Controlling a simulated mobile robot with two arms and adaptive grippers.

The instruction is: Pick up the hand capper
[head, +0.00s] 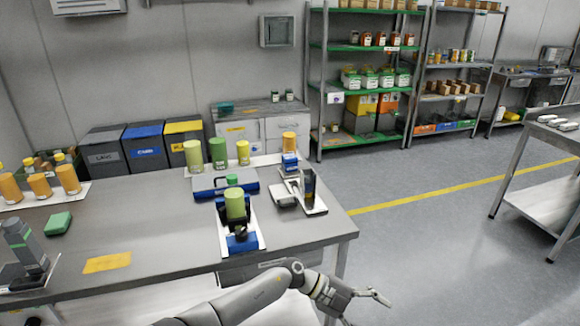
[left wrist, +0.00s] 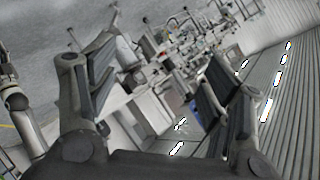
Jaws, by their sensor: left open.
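A grey upright tool with a green band (head: 22,245), which looks like the hand capper, stands at the left front of the steel table (head: 150,225). My left gripper (head: 368,309) is in front of the table's right end, far to the right of the tool. It is open and empty. In the left wrist view the gripper's fingers (left wrist: 165,100) are spread, with only distant room between them. My right gripper is not in view.
A filler with a yellow-green hopper (head: 235,204) stands near the table's front right. A green block (head: 58,223) and yellow card (head: 107,262) lie left. Bottles (head: 68,179) stand at back left. The table's middle is clear.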

